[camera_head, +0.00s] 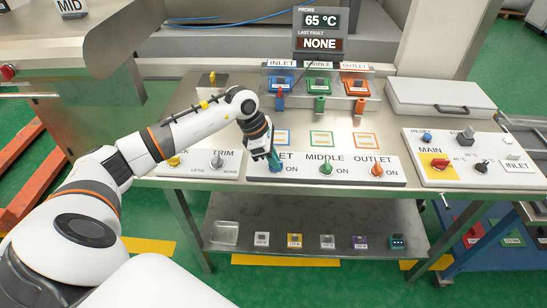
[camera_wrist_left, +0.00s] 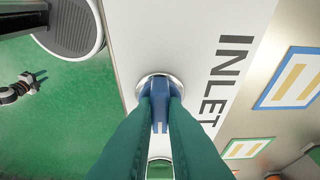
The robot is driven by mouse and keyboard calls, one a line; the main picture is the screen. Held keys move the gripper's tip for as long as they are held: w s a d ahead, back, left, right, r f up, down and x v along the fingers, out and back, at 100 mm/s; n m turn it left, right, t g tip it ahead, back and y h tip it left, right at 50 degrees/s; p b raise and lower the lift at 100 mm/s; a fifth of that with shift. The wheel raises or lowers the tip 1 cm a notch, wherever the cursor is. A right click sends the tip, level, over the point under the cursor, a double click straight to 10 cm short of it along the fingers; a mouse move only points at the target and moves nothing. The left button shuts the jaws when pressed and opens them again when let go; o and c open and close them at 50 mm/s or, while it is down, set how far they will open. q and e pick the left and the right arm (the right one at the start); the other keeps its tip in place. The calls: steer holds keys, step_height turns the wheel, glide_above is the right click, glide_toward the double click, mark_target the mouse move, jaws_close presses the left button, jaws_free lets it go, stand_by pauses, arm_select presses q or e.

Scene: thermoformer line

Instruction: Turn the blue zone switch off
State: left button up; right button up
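The blue zone switch (camera_head: 277,169) is on the white INLET/MIDDLE/OUTLET panel at the front of the bench, under the INLET label. My left gripper (camera_head: 273,159) is down at it and partly covers it and the label. In the left wrist view the blue switch (camera_wrist_left: 159,88) is a blue lever on a round silver base. The green fingers of my left gripper (camera_wrist_left: 161,100) lie along both sides of the lever, closed on it. The ON mark is right of the switch. My right gripper is not in view.
A green switch (camera_head: 326,169) and an orange switch (camera_head: 377,170) stand to the right on the same panel. A TRIM panel (camera_head: 225,163) is to the left, and a MAIN panel (camera_head: 475,175) is to the right. A display (camera_head: 320,30) reads 65 °C and NONE.

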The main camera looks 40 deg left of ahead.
arm_select(q)
jaws_close()
steer(key=shift+f+n+t+b, duration=0.1)
steer(key=shift+n+t+b, duration=0.2)
steer(key=shift+n+b, duration=0.35)
steer(key=n+t+y+b, duration=0.1)
steer(key=n+b, duration=0.1)
steer(key=n, duration=0.1)
steer(key=shift+n, duration=0.25)
steer(key=n+b, duration=0.1)
steer(key=n+y+b, duration=0.1)
steer(key=n, duration=0.1)
steer(key=n+y+b, duration=0.1)
steer(key=n+b, duration=0.1)
steer(key=shift+d+t, duration=0.25)
steer(key=shift+t, duration=0.15)
steer(key=n+y+b, duration=0.1)
steer(key=n+b, duration=0.1)
steer(key=n, duration=0.2)
steer(key=shift+y, duration=0.3)
steer(key=shift+d+r+n+g+y+b, duration=0.15)
steer(key=shift+n+y+b, duration=0.35)
steer(key=shift+n, duration=0.55)
steer(key=shift+a+r+n+g+y+b, duration=0.15)
steer(key=shift+n+y+b, duration=0.3)
steer(key=shift+n, duration=0.6)
steer(key=shift+d+f, duration=0.1)
